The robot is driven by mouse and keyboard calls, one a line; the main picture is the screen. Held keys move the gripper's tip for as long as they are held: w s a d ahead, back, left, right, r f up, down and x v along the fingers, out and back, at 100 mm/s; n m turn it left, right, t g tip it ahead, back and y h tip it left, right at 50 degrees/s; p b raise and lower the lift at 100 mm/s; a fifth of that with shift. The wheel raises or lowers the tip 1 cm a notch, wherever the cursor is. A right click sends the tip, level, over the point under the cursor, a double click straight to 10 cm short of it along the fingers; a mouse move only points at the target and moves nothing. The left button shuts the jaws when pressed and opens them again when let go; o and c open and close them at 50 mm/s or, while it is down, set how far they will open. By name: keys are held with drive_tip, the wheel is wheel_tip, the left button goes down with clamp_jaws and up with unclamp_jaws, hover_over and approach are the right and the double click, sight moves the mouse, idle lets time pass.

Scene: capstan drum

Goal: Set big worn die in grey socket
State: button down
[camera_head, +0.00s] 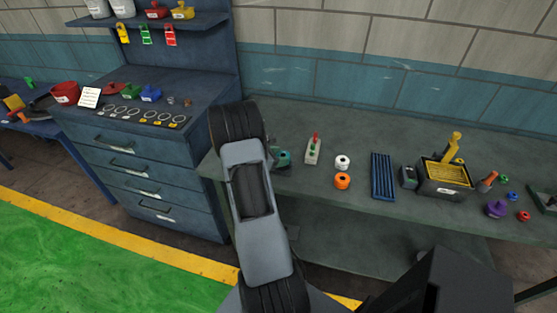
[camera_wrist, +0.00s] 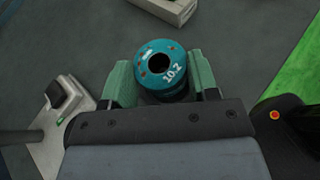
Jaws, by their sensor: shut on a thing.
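The teal die (camera_wrist: 172,52) sits between the green fingers of my gripper (camera_wrist: 163,75) in the wrist view. It is round, with a dark central hole, the mark "10.2" and small worn orange-brown patches. My gripper is shut on its sides. In the head view, a teal shape (camera_head: 284,158) shows beside my arm above the bench, partly hidden by the arm. A row of round ring-like places (camera_head: 144,115) lies on the front of the blue cabinet top; I cannot tell which, if any, is the grey socket.
The wrist view shows a pale fixture (camera_wrist: 62,118) at left.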

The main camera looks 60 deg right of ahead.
drive_tip(key=shift+f, duration=0.9)
drive_tip(key=shift+f, duration=0.15)
